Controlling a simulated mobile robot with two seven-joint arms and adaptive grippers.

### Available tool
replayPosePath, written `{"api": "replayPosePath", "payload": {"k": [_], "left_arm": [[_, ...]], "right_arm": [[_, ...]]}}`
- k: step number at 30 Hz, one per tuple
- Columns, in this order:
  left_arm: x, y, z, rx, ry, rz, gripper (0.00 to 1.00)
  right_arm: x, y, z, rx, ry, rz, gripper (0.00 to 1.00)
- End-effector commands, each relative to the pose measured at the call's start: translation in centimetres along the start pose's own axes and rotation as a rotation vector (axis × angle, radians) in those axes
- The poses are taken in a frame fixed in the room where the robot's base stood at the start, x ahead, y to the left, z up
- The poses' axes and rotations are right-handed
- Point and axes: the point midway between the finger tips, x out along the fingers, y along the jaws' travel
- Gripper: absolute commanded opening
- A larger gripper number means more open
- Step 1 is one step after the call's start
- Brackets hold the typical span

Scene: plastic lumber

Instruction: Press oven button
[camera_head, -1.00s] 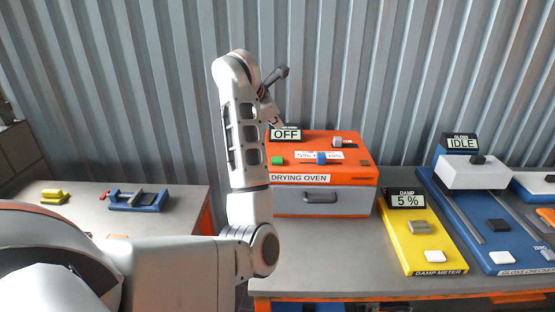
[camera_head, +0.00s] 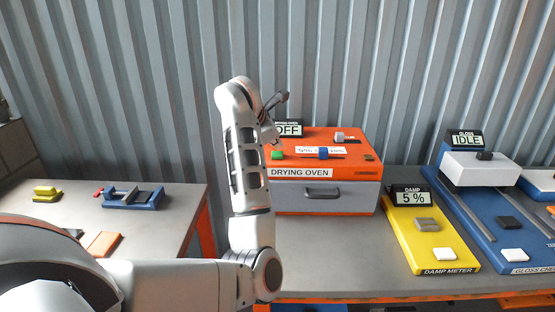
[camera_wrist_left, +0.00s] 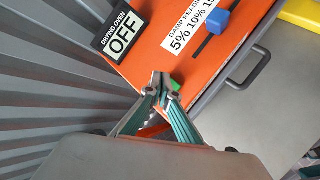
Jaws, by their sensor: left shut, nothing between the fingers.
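The drying oven is an orange-topped box (camera_head: 350,141) with a grey front and drawer handle, on the right bench. Its green button (camera_head: 278,155) is on the left of the top. In the left wrist view the green button (camera_wrist_left: 175,85) is partly hidden behind the fingertips. The oven display (camera_wrist_left: 122,34) reads OFF; my arm partly covers it in the head view (camera_head: 291,129). My left gripper (camera_head: 275,141) is shut and empty, pointing down close above the button. In the left wrist view its fingertips (camera_wrist_left: 161,86) meet beside the button; contact cannot be told. My right gripper is out of view.
A blue slider (camera_head: 323,153) and a small grey block (camera_head: 346,137) are on the oven top. The yellow damp meter (camera_head: 436,247) and blue gloss checker (camera_head: 500,232) stand to the right. A blue clamp-like fixture (camera_head: 148,199) is on the left bench. A corrugated wall (camera_head: 400,70) rises close behind.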

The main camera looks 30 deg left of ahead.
Motion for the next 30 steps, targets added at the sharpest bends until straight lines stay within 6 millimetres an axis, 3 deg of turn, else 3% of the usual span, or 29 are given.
{"api": "replayPosePath", "payload": {"k": [30], "left_arm": [[-0.04,0.03,0.03,0.000,-0.001,0.000,0.00]], "right_arm": [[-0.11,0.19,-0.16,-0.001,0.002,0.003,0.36]]}}
